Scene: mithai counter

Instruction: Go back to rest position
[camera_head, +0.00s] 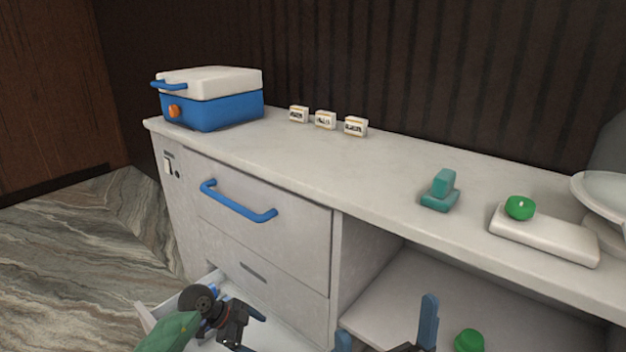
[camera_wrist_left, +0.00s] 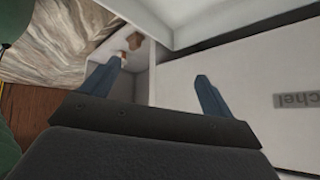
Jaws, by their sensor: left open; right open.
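My left gripper (camera_head: 236,304) is at the bottom left of the head view, over an open lower drawer (camera_head: 146,320). Its two blue fingers stand apart in the left wrist view (camera_wrist_left: 158,75), with nothing between them. Part of the drawer interior shows beyond the fingers, with a small brown item (camera_wrist_left: 134,40) in its corner. My right gripper (camera_head: 386,318) is at the bottom edge of the head view, in front of the open shelf. Its blue fingers are spread and look empty. The rest of the right arm is out of view.
The white counter (camera_head: 290,150) carries a blue-and-white box (camera_head: 212,105), several small labelled blocks (camera_head: 325,120), a teal object (camera_head: 440,192), and a green sweet (camera_head: 519,207) on a white slab (camera_head: 545,238). Another green piece (camera_head: 469,340) lies on the lower shelf (camera_head: 400,300). An upper drawer (camera_head: 265,235) is closed.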

